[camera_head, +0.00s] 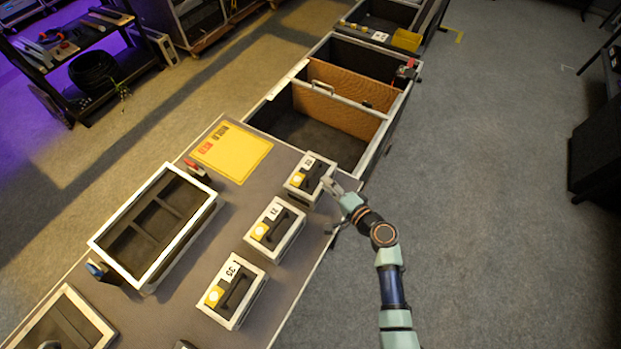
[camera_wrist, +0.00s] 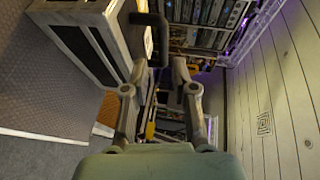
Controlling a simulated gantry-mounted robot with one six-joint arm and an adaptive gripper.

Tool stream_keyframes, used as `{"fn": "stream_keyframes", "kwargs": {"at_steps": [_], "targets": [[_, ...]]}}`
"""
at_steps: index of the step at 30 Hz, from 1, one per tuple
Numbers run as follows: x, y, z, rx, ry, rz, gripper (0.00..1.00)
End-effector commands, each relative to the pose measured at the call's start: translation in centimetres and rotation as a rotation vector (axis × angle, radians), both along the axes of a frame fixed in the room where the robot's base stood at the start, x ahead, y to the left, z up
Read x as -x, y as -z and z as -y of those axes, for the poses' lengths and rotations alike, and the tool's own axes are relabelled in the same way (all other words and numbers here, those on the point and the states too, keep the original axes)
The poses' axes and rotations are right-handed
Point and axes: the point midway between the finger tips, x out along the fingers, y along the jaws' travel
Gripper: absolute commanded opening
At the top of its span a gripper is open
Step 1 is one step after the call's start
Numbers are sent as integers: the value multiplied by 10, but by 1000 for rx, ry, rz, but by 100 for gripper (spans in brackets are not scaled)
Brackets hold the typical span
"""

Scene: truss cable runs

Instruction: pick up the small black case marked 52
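Three small black cases with pale edges, black handles and yellow-and-white labels stand in a row on the table. My gripper (camera_head: 330,183) is at the right side of the farthest case (camera_head: 298,190), whose number is too small to read surely. The middle case (camera_head: 274,230) and the nearest case (camera_head: 235,290) carry other numbers, seemingly 77 or 71 and 35. In the wrist view, my gripper (camera_wrist: 160,68) is open, its fingers apart. The case's black handle (camera_wrist: 152,20) reaches toward the gap between the fingertips; I cannot tell whether they touch it.
A yellow sheet (camera_head: 232,152) lies beyond the cases. A divided open tray (camera_head: 205,215) stands to their left. A large open trunk with a brown divider (camera_head: 345,98) stands just behind the table's far end. Open floor lies to the right.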

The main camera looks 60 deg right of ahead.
Motion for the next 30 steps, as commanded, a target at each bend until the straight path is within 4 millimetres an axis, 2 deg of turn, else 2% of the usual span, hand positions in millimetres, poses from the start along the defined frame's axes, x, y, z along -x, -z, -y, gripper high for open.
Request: {"fn": "stream_keyframes", "kwargs": {"at_steps": [4, 10, 17, 25, 30], "targets": [[-17, 4, 8, 2, -5, 0, 27], [-29, 4, 15, 4, -5, -1, 27], [-61, 9, 35, 4, -7, -1, 27], [-65, 9, 37, 4, -5, -2, 27], [-65, 9, 37, 4, -5, -1, 0]]}}
